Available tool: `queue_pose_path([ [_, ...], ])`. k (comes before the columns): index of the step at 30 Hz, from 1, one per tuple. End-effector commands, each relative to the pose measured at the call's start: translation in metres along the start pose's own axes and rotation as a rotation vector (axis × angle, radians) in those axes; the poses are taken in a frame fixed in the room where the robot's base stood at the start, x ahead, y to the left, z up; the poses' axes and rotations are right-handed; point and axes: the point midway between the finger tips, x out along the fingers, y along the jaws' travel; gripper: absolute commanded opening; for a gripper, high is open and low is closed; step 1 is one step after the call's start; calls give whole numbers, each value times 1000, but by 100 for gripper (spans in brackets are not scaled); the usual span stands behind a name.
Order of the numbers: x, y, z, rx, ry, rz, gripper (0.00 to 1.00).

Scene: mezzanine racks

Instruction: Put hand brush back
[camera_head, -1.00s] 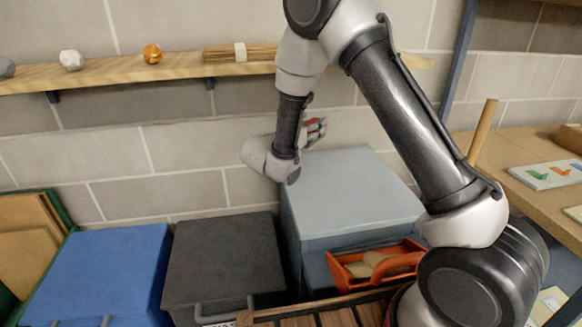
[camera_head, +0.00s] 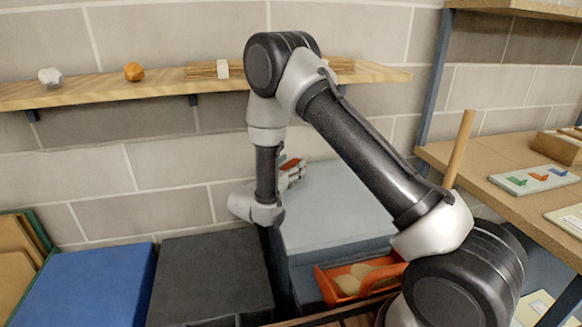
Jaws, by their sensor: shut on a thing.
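My gripper (camera_head: 293,172) is in the middle of the picture, pointing right, just above the back left part of a light grey box (camera_head: 335,205). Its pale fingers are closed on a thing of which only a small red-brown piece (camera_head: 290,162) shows. The fingers and wrist hide the rest, so its shape and whether it is the hand brush cannot be made out. No other hand brush is plain to see. I cannot tell whether the held thing touches the box lid.
A dark grey box (camera_head: 210,275) and a blue box (camera_head: 90,285) stand to the left. An orange tray (camera_head: 327,284) with tan things is in front of the light grey box. A wall shelf (camera_head: 110,92) runs behind. An upright wooden rod (camera_head: 460,148) stands by the right bench (camera_head: 480,165).

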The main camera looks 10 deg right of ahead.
Motion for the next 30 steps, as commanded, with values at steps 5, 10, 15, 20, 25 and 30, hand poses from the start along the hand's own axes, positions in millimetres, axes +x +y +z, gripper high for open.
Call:
queue_pose_path([
  [5,0,0,-3,-1,1,0,57],
  [10,0,0,-3,0,1,0,79],
  [15,0,0,-2,0,1,0,79],
  [20,0,0,0,0,0,0,79],
  [25,-24,1,0,0,1,4,79],
  [30,-64,1,0,-1,1,6,79],
])
